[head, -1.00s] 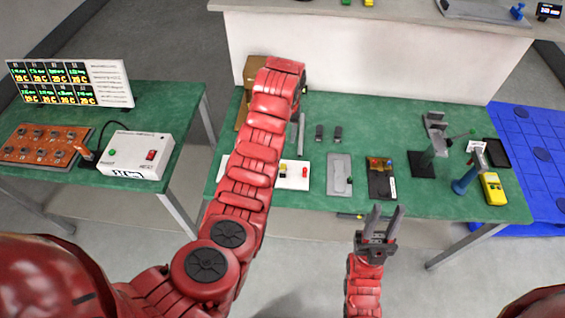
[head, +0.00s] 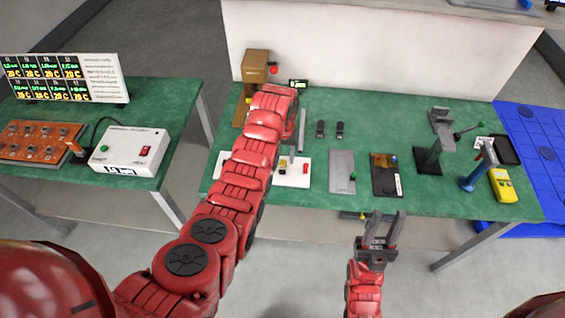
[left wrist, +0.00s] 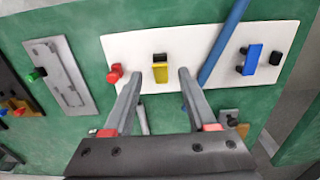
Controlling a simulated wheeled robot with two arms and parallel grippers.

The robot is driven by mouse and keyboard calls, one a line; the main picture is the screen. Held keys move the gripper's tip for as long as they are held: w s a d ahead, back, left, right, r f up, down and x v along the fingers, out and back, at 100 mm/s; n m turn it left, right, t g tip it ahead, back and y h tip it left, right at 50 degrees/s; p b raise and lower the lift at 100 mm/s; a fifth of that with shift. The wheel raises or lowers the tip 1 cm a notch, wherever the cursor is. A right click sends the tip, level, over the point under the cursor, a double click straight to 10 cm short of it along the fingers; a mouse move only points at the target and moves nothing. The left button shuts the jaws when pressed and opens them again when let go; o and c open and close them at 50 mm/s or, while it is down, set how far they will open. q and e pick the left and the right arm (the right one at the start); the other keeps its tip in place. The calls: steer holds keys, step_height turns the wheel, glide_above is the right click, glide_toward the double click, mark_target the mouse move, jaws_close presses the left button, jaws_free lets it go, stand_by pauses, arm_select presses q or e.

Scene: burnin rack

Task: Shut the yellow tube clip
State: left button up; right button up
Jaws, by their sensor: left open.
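In the head view my left arm hides most of this gripper. My right gripper (head: 384,218) is open and empty, in front of the table edge.
A blue rod (left wrist: 222,42) crosses the wrist view close to the right finger. A grey plate (head: 341,170) and a dark fixture (head: 385,174) lie right of the board. A brown box (head: 256,66) stands behind my left arm. Green table shows bare around them.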

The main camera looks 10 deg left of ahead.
mark_target(283, 163)
arm_select(q)
steer(key=shift+f, duration=1.35)
steer(key=shift+c, duration=0.3)
jaws_close()
